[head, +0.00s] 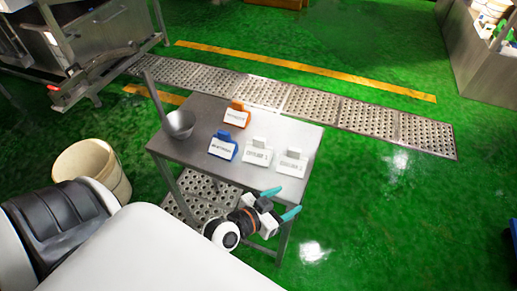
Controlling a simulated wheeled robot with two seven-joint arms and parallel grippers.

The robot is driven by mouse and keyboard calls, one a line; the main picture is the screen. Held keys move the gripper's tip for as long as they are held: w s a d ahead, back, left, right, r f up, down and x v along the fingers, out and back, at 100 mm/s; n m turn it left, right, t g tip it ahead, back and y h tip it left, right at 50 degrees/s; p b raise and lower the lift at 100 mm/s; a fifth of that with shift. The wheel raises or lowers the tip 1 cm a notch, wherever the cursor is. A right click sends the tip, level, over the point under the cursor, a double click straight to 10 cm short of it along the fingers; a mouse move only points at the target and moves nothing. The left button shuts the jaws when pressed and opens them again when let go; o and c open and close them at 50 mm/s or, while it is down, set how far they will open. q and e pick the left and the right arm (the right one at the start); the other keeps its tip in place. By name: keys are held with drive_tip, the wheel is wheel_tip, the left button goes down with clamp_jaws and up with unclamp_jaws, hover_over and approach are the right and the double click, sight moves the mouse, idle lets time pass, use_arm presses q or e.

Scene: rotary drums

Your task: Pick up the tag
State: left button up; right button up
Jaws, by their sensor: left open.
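Several tags stand on a small metal table (205,112). An orange tag (237,116) is at the back, a blue tag (222,146) is nearer, and two white tags, one in the middle (258,153) and one at the right (291,163), stand to its right. Each has a white face with dark lettering too small to read surely. My left gripper (281,202) has teal fingertips spread apart. It is open and empty, at the table's near right edge, in front of the white tags and apart from them. My right gripper is not in view.
A beige bin (95,168) stands on the floor at the left. Metal machinery (85,40) is at the upper left. Green floor right of the table is clear.

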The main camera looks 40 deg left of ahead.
use_arm(q)
drive_tip(key=w+a+r+n+t+y, duration=0.1)
drive_tip(key=w+a+n+t+y, duration=0.1)
drive_tip(key=a+n+t+y, duration=0.3)
drive_tip(key=n+g+y, duration=0.1)
drive_tip(key=n+y, duration=0.1)
drive_tip(key=y, duration=0.3)
approach(259, 143)
drive_tip(key=x, duration=0.4)
drive_tip(key=shift+w+a+f, duration=0.1)
drive_tip(key=shift+w+f, duration=0.05)
drive_tip(key=shift+f, duration=0.1)
drive_tip(key=shift+x, duration=3.1)
drive_tip(key=shift+r, duration=0.1)
drive_tip(key=shift+c, duration=0.3)
drive_tip(key=c, duration=1)
